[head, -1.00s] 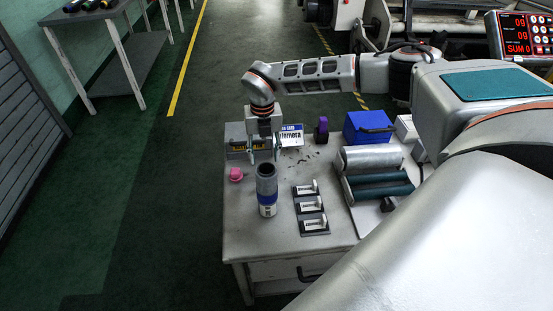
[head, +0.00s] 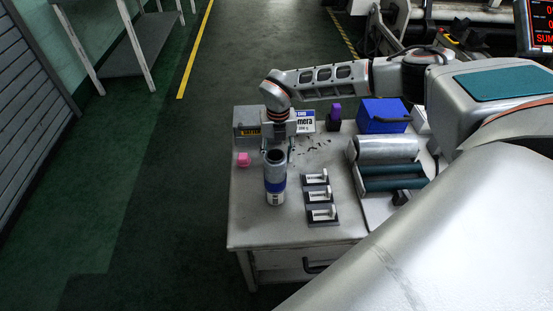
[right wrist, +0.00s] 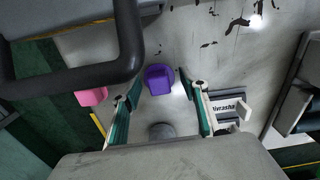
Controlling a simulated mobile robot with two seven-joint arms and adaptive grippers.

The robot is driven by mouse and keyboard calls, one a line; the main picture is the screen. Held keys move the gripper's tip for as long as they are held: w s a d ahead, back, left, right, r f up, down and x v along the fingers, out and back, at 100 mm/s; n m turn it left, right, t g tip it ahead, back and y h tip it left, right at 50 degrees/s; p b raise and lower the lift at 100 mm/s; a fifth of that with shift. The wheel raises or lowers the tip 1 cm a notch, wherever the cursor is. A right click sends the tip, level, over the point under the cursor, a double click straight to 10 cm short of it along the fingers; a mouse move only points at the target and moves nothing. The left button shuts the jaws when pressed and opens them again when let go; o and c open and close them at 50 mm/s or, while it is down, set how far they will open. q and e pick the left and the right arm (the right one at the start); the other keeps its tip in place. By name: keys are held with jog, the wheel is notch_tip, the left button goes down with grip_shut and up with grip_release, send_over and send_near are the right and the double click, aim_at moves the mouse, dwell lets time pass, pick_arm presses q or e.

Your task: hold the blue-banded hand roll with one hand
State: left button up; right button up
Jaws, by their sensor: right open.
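The blue-banded hand roll (head: 275,186) stands upright on the grey table, with a dark grey upper part and a blue band above a white label. My right gripper (head: 278,150) points down just behind the roll's top in the head view. Its two fingers (right wrist: 163,112) are open in the right wrist view. A grey round shape (right wrist: 162,131) shows low between them; I cannot tell if it is the roll's top. No contact with the roll is visible. My left gripper is in neither view.
A pink piece (head: 243,159) lies left of the roll. Small labelled holders (head: 318,196) and a roller unit (head: 385,165) stand to its right. A grey box (head: 247,121), a purple object (head: 334,117) and a blue box (head: 384,116) are behind. The table's front left is clear.

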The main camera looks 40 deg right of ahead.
jog(key=c, duration=0.7)
jog(key=shift+o, duration=0.2)
jog(key=shift+r, duration=0.15)
